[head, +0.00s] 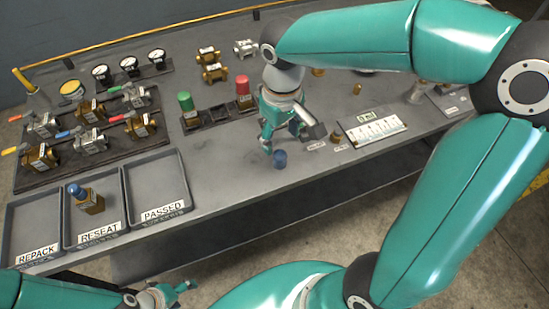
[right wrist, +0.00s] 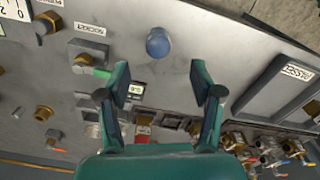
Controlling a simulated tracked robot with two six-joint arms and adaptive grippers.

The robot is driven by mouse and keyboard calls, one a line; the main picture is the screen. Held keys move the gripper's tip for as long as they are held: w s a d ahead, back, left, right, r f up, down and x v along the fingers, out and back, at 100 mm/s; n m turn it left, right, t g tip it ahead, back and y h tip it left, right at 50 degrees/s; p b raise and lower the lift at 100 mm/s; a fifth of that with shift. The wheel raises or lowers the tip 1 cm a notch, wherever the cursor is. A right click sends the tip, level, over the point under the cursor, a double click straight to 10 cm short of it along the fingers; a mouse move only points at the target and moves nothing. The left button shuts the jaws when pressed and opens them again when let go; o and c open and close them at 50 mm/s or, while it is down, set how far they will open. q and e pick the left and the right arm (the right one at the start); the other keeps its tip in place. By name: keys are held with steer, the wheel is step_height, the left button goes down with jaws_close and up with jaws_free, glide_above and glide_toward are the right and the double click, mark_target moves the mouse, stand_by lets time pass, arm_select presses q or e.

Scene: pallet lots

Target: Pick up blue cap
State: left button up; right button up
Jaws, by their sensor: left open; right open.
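A small blue cap (head: 280,159) stands on the grey bench near its front edge. It also shows in the right wrist view as a round blue shape (right wrist: 158,42), beyond the fingertips and roughly centred between them. My right gripper (head: 284,138) is open and empty, above and just behind the cap; in the right wrist view its fingers (right wrist: 160,80) are spread apart and do not touch the cap. My left gripper (head: 168,293) is open at the bottom of the head view, in front of the bench and far from the cap.
Three grey trays, REPACK (head: 12,232), RESEAT (head: 68,228) and PASSED (head: 128,190), sit at the left; RESEAT holds a brass valve with a blue top (head: 85,200). Green (head: 187,108) and red (head: 244,90) capped parts stand behind. A labelled device (head: 374,128) lies right.

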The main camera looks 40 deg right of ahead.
mark_target(280, 153)
step_height(280, 153, down, 3)
steer(key=shift+s+f, duration=0.1)
steer(key=shift+w+d+f, duration=0.1)
steer(key=shift+w+f, duration=0.1)
steer(key=shift+f, duration=1.15)
steer(key=shift+w+d+f, duration=0.1)
steer(key=shift+w+f, duration=0.1)
steer(key=shift+f, duration=1.1)
steer(key=c, duration=1.2)
